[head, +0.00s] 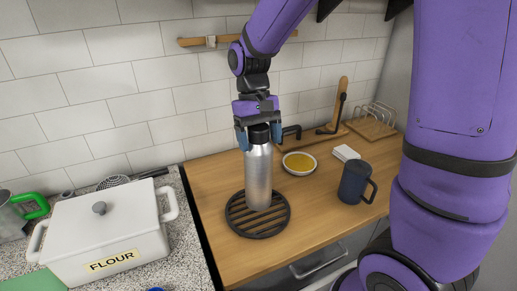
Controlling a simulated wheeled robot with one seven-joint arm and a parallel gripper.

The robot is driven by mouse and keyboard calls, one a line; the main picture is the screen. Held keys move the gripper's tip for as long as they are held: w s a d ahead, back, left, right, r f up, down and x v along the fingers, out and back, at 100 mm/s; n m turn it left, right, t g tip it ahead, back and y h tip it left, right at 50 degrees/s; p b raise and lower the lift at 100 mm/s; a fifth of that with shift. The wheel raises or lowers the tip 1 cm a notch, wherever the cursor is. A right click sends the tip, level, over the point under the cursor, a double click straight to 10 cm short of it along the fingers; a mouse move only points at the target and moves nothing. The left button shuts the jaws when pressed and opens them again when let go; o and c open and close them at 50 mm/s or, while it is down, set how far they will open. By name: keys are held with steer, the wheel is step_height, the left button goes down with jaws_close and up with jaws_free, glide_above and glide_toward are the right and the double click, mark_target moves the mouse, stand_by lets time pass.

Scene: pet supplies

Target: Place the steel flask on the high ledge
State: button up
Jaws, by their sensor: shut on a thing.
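The steel flask (258,178) is a tall silver cylinder with a dark top, upright in the middle of the head view. My gripper (259,138) points down from above, with its blue fingers shut on the flask's upper end. The flask's base is over the round black slatted trivet (237,224); I cannot tell whether it touches it. A wooden surface (212,190) with a dark left edge lies under the trivet. It may stand higher than the speckled counter (190,242), but I cannot tell if it is the high ledge.
A white flour box (100,240) stands at left, with a green-handled pot (15,216) beside it. Right of the flask are a bowl of yellow food (299,162), a dark mug (354,182), a white block (346,153) and a wire rack (372,122). A wooden bar (190,41) is on the tiled wall.

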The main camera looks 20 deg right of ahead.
mark_target(258, 168)
steer(key=shift+w, duration=0.3)
steer(key=shift+f, duration=1.9)
steer(key=o, duration=1.4)
steer(key=shift+o, duration=0.2)
